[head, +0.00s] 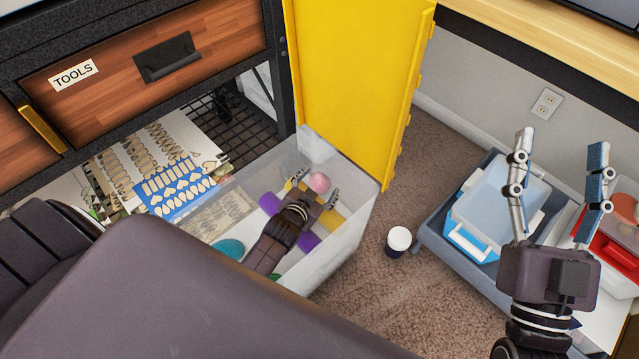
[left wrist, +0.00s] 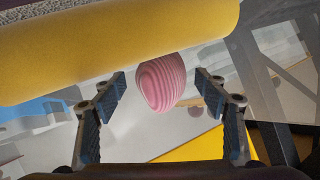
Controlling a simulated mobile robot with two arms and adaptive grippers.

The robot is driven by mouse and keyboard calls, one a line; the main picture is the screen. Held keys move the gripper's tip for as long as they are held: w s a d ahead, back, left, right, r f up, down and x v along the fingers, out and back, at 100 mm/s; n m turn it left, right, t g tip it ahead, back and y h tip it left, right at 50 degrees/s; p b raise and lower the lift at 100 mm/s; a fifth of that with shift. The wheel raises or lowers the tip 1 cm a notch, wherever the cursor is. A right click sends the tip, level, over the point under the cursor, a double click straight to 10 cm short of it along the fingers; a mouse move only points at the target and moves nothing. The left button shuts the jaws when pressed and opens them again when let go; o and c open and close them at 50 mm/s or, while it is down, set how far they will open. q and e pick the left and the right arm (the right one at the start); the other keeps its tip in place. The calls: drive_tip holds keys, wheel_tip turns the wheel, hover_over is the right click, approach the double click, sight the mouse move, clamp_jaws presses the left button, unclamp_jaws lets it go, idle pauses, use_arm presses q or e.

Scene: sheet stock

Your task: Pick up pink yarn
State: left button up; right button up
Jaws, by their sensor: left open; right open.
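The pink yarn (head: 319,183) is a small ridged ball inside the clear plastic bin (head: 350,238). It also shows large in the left wrist view (left wrist: 161,82), between and a little beyond my left fingertips. My left gripper (head: 314,191) reaches down into the bin, open, with a finger on each side of the pink ball. Gaps show between the ball and both fingers in the left wrist view. My right gripper (head: 560,149) is open and empty, raised above the blue and red boxes at the right.
A cup (head: 398,241) is on the carpet right of the bin. A blue box (head: 490,205) sits in a grey tray.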

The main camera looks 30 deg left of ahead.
use_arm(q)
drive_tip(key=c, duration=1.4)
drive_tip(key=shift+o, duration=0.2)
